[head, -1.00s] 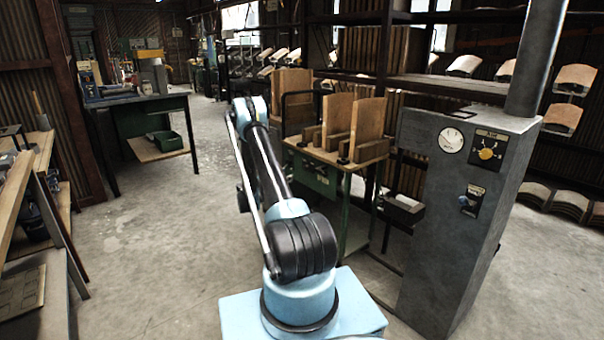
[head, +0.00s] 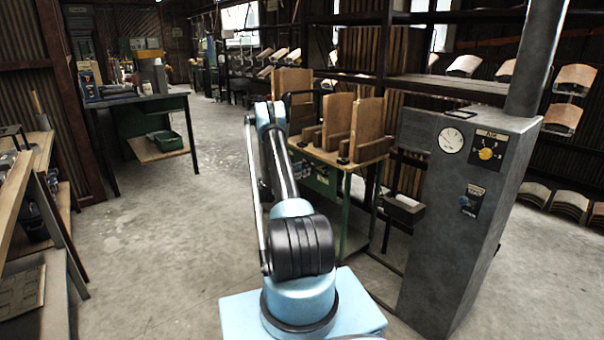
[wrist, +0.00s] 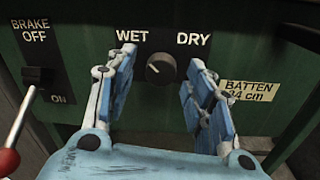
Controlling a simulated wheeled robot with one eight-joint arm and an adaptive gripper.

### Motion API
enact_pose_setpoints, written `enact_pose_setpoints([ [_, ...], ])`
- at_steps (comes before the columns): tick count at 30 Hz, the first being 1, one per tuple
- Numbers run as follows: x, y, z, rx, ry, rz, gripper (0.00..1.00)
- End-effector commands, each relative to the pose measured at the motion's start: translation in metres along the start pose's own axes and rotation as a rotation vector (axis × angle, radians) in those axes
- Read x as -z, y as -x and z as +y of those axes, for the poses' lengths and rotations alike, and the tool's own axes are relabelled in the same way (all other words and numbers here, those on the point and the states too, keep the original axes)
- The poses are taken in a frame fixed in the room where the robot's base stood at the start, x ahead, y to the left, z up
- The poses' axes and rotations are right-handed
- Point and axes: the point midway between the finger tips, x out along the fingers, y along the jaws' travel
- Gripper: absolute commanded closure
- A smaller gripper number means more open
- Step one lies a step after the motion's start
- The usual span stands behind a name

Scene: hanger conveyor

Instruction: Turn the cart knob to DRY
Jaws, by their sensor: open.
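The cart knob (wrist: 160,70) is a small dark round knob with a light pointer line, on the green cart panel (wrist: 75,55) in the wrist view. The WET label (wrist: 132,37) is at its upper left and the DRY label (wrist: 193,38) at its upper right. The pointer line appears to lean to the upper left, toward WET. My gripper (wrist: 158,78) is open, with one blue finger on each side of the knob and a gap to it on both sides. In the head view the cart (head: 350,158) stands behind my arm, which hides part of its front.
A brake switch (wrist: 38,78) and a red-tipped lever (wrist: 14,140) sit left of the knob. A batten label (wrist: 248,91) is at right. Wooden boards (head: 352,125) stand on the cart.

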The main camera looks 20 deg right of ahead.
Motion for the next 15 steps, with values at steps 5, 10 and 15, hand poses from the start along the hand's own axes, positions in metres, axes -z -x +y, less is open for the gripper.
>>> enact_pose_setpoints([
  [5,0.0000,0.0000,0.0000,0.000,0.000,0.000,0.52],
  [10,0.0000,0.0001,0.0000,0.000,0.000,0.000,0.88],
  [15,-0.0004,-0.0026,-0.0008,0.000,0.000,0.000,0.96],
])
